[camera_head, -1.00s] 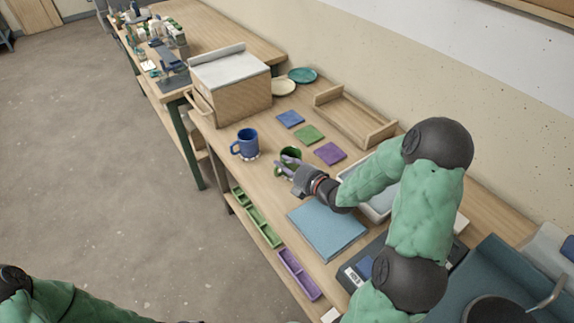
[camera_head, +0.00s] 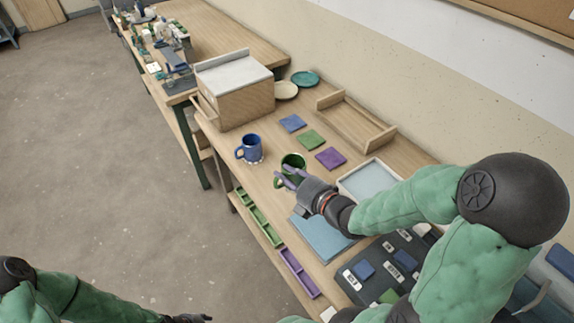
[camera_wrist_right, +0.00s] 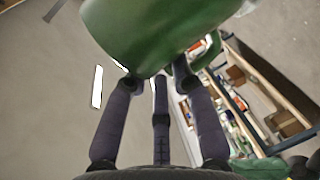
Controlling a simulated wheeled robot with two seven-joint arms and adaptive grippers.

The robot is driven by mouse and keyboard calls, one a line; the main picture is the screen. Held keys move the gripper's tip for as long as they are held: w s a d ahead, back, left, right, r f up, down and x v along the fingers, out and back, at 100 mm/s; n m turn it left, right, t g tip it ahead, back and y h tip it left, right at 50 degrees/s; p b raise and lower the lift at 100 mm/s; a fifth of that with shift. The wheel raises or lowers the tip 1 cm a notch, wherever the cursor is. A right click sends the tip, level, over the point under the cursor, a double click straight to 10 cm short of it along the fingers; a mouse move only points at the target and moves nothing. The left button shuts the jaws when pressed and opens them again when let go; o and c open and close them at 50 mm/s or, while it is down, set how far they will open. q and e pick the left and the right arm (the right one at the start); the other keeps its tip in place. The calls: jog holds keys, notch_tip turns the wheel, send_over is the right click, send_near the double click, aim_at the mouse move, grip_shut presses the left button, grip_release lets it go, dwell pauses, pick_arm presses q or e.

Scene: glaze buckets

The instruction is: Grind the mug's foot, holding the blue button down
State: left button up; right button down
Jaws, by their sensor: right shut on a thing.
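A green mug (camera_head: 294,161) is at my right gripper (camera_head: 284,177) near the table's front edge. In the wrist view the mug (camera_wrist_right: 160,35) fills the top, and the fingers of the right gripper (camera_wrist_right: 155,80) are closed on it. I cannot tell how high the mug is; its foot is not clear. A blue mug (camera_head: 250,148) stands to the left. A blue square button (camera_head: 364,269) is on a dark panel (camera_head: 347,287) at lower right; another blue square (camera_head: 405,260) is beside it. My left gripper (camera_head: 190,318) is at the bottom edge, its fingers unclear.
Blue (camera_head: 292,122), green (camera_head: 312,139) and purple (camera_head: 330,157) tiles lie behind the mugs. A wooden tray (camera_head: 352,121) is near the wall, with a pale tray (camera_head: 368,180) nearer. A blue pad (camera_head: 318,238) lies partly under my right arm. A wooden box (camera_head: 240,105) stands at left.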

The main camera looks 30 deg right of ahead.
jog(key=shift+s+a+r, duration=0.25)
jog(key=shift+s+a, duration=0.05)
jog(key=shift+s, duration=0.15)
jog(key=shift+s+a+r, duration=0.25)
jog(key=shift+s, duration=0.2)
